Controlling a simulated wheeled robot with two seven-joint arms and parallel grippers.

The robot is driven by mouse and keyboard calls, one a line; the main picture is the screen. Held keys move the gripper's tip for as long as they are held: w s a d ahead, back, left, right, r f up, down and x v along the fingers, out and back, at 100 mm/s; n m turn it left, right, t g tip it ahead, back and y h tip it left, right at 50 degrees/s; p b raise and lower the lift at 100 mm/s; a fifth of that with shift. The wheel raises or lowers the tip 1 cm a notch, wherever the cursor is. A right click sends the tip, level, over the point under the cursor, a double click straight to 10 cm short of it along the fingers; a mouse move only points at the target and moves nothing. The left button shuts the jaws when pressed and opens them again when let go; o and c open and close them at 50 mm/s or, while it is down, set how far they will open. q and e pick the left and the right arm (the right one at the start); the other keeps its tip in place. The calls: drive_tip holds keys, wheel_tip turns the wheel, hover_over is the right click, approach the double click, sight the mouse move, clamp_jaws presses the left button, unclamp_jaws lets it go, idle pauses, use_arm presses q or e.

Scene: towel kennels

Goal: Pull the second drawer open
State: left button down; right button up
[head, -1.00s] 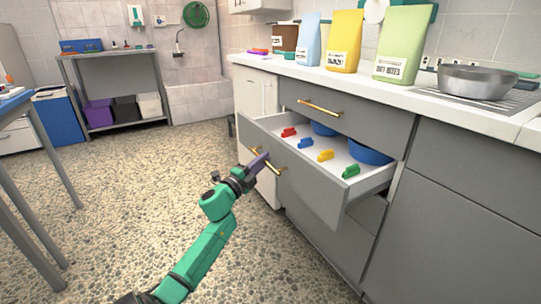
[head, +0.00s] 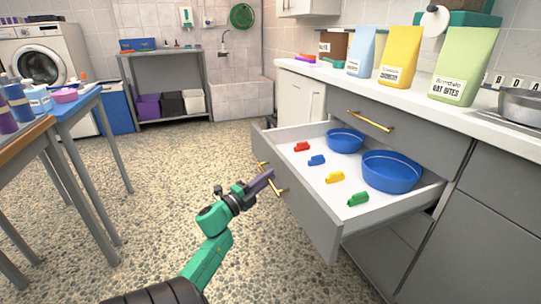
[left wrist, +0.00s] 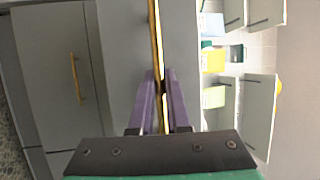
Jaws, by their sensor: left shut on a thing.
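The second drawer (head: 317,213) stands well open below a shut top drawer (head: 400,125). My left gripper (head: 268,178) is at that handle with purple fingers. In the left wrist view the fingers (left wrist: 164,100) are shut on the brass handle (left wrist: 155,45). My right gripper is not in view.
The counter (head: 420,108) above holds several food bags (head: 399,55) and a metal bowl (head: 520,106). A table (head: 75,105) with bottles stands at the left. A grey shelf (head: 170,85) with bins is at the back. The stone floor (head: 150,180) between is clear.

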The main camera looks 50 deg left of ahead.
use_arm(q)
drive_tip(key=shift+f, duration=0.1)
drive_tip(key=c, duration=0.9)
unclamp_jaws()
drive_tip(key=p+v, duration=0.2)
drive_tip(key=v, duration=1.2)
drive_tip(key=shift+s, duration=0.25)
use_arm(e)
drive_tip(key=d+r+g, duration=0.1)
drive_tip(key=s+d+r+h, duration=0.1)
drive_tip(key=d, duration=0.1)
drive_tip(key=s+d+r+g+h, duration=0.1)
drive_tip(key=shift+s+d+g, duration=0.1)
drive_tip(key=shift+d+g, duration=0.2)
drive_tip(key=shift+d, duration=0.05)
